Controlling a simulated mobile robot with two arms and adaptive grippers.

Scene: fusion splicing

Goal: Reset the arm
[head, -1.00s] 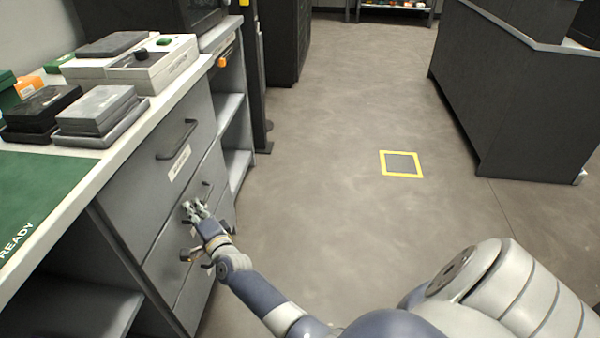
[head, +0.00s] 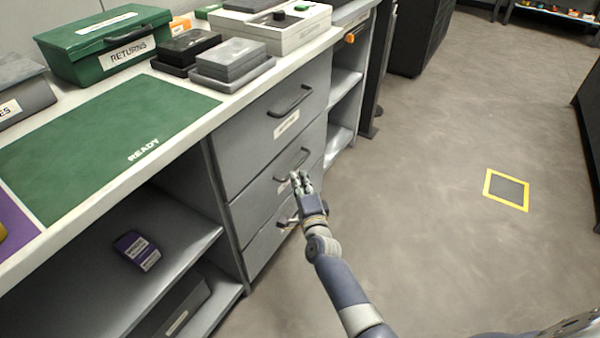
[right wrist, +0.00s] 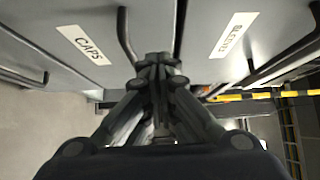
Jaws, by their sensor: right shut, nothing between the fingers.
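My right gripper (head: 301,181) is in front of the grey drawer unit, beside the handle of the middle drawer (head: 262,205). Its fingers are together with nothing held. I cannot tell whether it touches the drawer or its handle. In the right wrist view the shut fingertips (right wrist: 158,66) point at the drawer fronts, between two dark handles. A label reading CAPS (right wrist: 84,45) is on the left, and a second label (right wrist: 234,35) is on the right. The top drawer (head: 300,115) looks closed. My left gripper is not in view.
The counter holds a green RETURNS box (head: 95,45), a green READY mat (head: 100,140), grey and black cases and a white device (head: 285,32). A purple box (head: 137,250) lies on the open shelf below. The floor (head: 420,180) to the right is clear, with a yellow-edged square (head: 506,190).

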